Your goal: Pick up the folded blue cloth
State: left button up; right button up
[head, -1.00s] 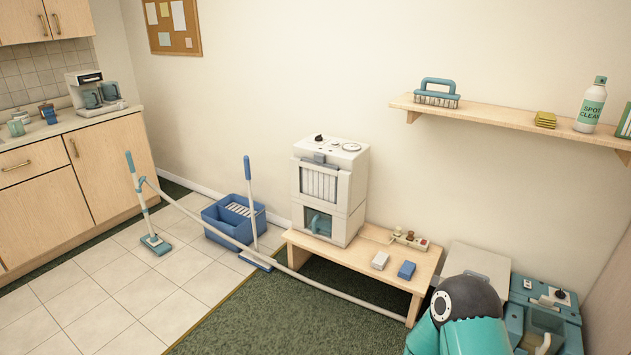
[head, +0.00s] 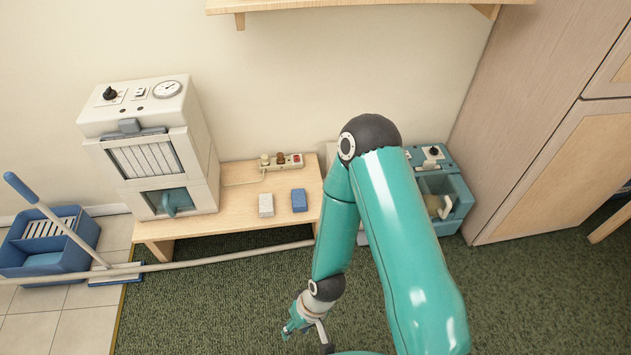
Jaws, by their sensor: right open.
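A small blue folded-looking piece (head: 299,200), which looks like the blue cloth, lies flat on the low wooden bench (head: 240,172). A similar white piece (head: 266,205) lies just to its left, a small gap apart. My right gripper (head: 307,339) hangs low over the green carpet, in front of the bench and well below the blue piece in the picture. It is open, and nothing shows between its fingers. My left gripper is out of view.
A white machine (head: 146,150) stands on the bench's left, and a power strip (head: 282,161) lies behind the blue piece. A teal machine (head: 448,205) stands right, beside a wooden cabinet (head: 535,180).

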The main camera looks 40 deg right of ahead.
aim_at(298, 196)
jog(key=z, duration=0.45)
jog(key=i, duration=1.75)
jog(key=z, duration=0.45)
jog(key=k, duration=0.9)
jog(key=z, duration=0.1)
jog(key=i, duration=0.9)
jog(key=u, duration=0.05)
